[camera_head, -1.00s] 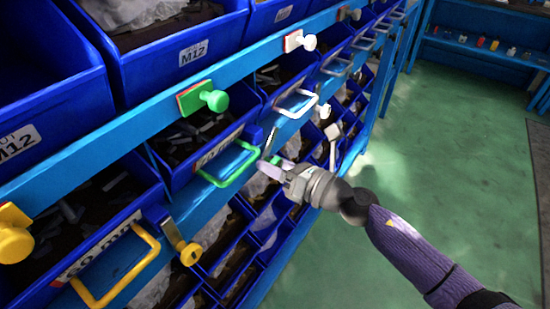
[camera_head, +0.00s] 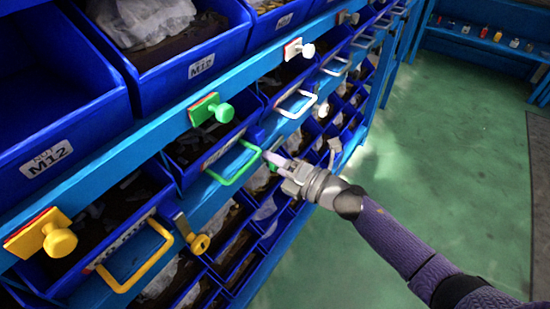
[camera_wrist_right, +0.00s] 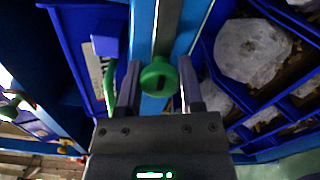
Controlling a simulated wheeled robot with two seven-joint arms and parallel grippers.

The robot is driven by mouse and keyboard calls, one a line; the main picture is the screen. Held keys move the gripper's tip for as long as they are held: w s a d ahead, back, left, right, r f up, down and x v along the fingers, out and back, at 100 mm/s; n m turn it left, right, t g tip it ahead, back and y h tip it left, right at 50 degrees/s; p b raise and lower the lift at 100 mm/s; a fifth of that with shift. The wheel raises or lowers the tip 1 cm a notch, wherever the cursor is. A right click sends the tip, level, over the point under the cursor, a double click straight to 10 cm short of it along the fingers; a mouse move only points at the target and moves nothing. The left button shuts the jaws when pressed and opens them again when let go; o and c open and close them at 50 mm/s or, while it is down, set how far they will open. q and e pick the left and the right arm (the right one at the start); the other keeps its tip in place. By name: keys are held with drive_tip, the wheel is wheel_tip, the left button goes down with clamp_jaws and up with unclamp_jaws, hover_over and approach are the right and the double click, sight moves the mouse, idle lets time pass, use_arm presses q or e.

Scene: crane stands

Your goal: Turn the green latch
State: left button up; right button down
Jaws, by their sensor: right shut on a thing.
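The green latch (camera_wrist_right: 158,77) shows in the right wrist view as a round green knob with a grey metal bar running up behind it. My right gripper (camera_wrist_right: 159,72) has one finger on each side of this knob and is shut on it. In the head view my right gripper (camera_head: 272,163) is at the blue rail, just right of the green drawer handle (camera_head: 237,166). There the gripper mostly hides the latch, so its angle is hard to tell. My left gripper is not in view.
A green knob on a plate (camera_head: 223,112) sits on the upper rail. A yellow latch (camera_head: 199,243), yellow handle (camera_head: 135,270) and yellow knob (camera_head: 60,241) are at lower left. A white handle (camera_head: 297,104) is beyond. Blue bins line the rack; green floor (camera_head: 450,160) is free at right.

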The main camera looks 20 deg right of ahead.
drive_tip(key=shift+m, duration=0.4)
drive_tip(key=shift+c, duration=1.1)
unclamp_jaws()
drive_tip(key=p+v, duration=0.2)
drive_tip(key=v, duration=0.8)
